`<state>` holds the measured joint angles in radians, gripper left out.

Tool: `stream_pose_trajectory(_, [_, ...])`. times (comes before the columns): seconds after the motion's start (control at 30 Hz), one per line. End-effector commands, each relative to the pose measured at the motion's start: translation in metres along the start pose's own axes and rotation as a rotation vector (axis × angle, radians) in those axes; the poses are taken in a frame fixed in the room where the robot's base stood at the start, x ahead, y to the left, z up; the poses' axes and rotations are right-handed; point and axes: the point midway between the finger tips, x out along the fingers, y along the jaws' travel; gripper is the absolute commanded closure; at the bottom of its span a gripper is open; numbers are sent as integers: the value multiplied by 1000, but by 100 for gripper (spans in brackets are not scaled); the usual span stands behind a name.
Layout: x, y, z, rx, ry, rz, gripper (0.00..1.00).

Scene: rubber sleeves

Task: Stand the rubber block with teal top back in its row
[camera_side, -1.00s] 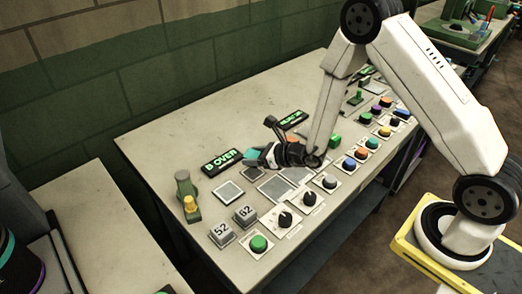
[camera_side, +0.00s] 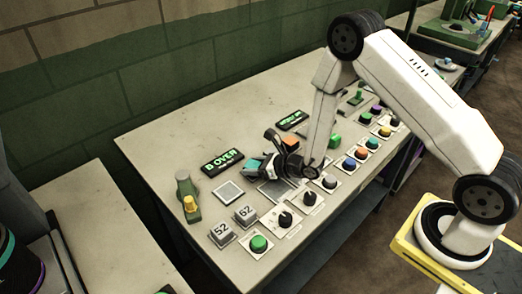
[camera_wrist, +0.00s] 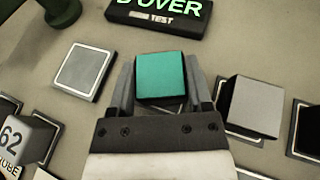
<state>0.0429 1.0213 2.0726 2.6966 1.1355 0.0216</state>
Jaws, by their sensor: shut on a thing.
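The rubber block with the teal top (camera_wrist: 161,78) is held between the two fingers of my gripper (camera_wrist: 160,92) in the wrist view. Its teal top faces the wrist camera. In the side view the teal block (camera_side: 253,164) shows at the left end of my gripper (camera_side: 259,167), low over the bench panel. A pad edge shows under the block, but I cannot tell whether the block touches it. An empty square pad (camera_wrist: 83,70) lies to its left, and a grey block (camera_wrist: 250,104) stands close on its right.
The 62 block (camera_side: 245,215) and 52 block (camera_side: 222,233) stand to the left. A green-lit display (camera_side: 222,162) lies behind the row, and a green post with a yellow part (camera_side: 187,192) stands farther left. Knobs and buttons line the front edge.

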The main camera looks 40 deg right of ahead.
Motion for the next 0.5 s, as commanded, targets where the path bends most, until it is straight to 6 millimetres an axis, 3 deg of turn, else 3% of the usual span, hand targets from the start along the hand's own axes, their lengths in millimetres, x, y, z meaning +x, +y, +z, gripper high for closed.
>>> stream_pose_trajectory(0.27, [1, 0, -3, 1, 1, 0, 95])
stream_pose_trajectory(0.3, [1, 0, -3, 1, 1, 0, 26])
stream_pose_trajectory(0.4, [1, 0, -3, 1, 1, 0, 1])
stream_pose_trajectory(0.5, [1, 0, -3, 1, 1, 0, 1])
